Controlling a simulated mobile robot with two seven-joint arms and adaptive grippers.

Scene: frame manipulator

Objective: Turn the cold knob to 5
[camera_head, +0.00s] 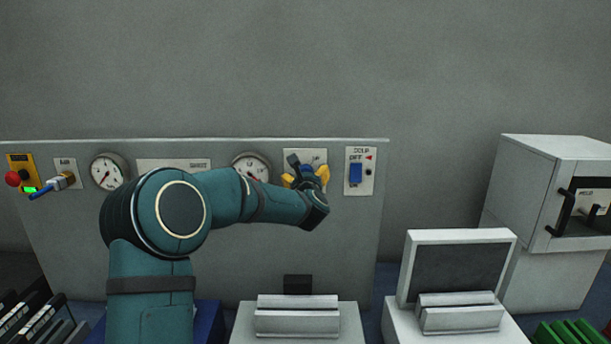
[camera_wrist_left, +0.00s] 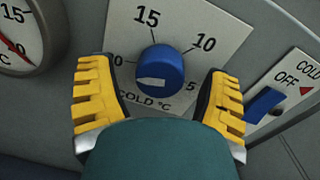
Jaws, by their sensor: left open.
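The cold knob (camera_wrist_left: 160,68) is a round blue knob with a white bar on its lower left face, on a white plate (camera_wrist_left: 196,18) labelled COLD °C. The 15, 10 and 5 show around it; a label at the left is partly hidden by a finger. I cannot tell the exact setting. My left gripper (camera_wrist_left: 158,72) is open, its yellow fingers on either side of the knob with gaps between. In the head view my left gripper (camera_head: 308,176) is in front of the plate and covers much of the knob. My right gripper is not in view.
A blue COLD OFF switch (camera_head: 355,173) is just right of the knob. A round gauge (camera_head: 251,165) is at its left, partly behind my arm. Another gauge (camera_head: 108,171), an air valve (camera_head: 58,182) and a red button (camera_head: 12,178) are farther left on the panel.

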